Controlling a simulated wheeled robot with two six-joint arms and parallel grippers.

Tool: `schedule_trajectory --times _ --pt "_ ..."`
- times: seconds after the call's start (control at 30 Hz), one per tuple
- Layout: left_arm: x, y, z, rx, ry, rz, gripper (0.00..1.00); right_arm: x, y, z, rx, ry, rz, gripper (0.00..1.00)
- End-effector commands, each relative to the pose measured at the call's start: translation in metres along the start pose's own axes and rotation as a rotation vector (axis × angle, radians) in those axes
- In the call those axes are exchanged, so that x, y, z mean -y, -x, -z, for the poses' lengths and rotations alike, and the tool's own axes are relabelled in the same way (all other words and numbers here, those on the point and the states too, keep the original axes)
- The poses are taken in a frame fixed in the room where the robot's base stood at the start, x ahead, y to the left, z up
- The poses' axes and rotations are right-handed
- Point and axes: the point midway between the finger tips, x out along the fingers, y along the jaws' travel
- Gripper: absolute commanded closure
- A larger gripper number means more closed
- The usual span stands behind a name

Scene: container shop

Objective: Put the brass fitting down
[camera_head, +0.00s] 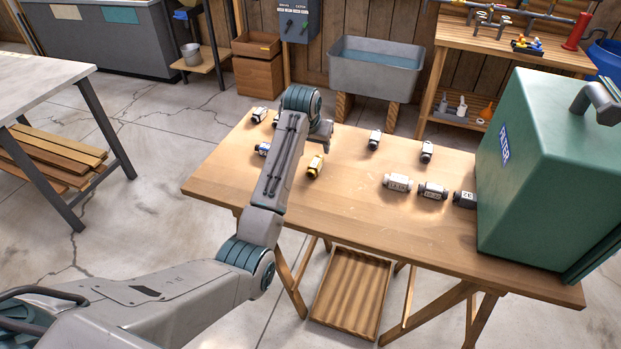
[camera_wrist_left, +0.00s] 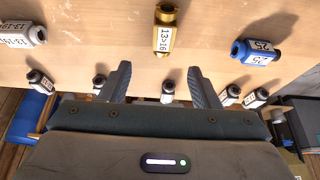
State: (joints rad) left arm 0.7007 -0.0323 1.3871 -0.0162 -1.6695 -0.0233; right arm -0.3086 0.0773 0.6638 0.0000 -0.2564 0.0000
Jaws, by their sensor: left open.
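The brass fitting (camera_head: 315,166), gold with a white label, rests on the wooden workbench (camera_head: 355,222). In the left wrist view the brass fitting (camera_wrist_left: 164,30) shows its label "13>16" and stands clear of my fingertips, beyond the gap between them. My left gripper (camera_wrist_left: 161,80) is open, with its two grey fingers wide apart and nothing held between them. In the head view my left gripper (camera_head: 321,132) is above the bench close to the brass fitting, its fingers hard to make out. My right gripper is in neither view.
A blue fitting (camera_head: 263,149) lies left of the brass one; a white fitting (camera_head: 397,182) and dark fittings lie right. Several small fittings line the far edge. A green case (camera_head: 535,165) fills the bench's right end. The near bench surface is clear. A wooden tray (camera_head: 350,292) sits below.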

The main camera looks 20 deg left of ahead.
Motion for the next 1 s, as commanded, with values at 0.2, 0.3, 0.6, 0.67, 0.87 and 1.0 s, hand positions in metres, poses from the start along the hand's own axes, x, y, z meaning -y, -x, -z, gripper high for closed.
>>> schedule_trajectory --times 0.2,0.3,0.6,0.67,0.87,1.0 --pt "0.000 -0.008 0.007 0.033 0.000 0.001 0.44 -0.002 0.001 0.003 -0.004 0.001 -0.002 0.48" --pt "0.000 -0.025 0.006 0.031 0.000 0.001 0.44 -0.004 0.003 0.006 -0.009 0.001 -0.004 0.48" --pt "0.001 -0.054 0.005 0.028 0.000 0.001 0.44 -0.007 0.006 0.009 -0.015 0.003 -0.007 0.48" --pt "0.002 -0.060 0.003 0.030 0.000 0.001 0.44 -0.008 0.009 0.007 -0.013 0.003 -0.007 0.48" --pt "0.005 -0.090 -0.001 0.028 0.000 0.001 0.44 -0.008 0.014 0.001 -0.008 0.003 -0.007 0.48" --pt "0.005 -0.101 -0.001 0.027 0.000 0.001 0.44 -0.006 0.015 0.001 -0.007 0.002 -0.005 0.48"
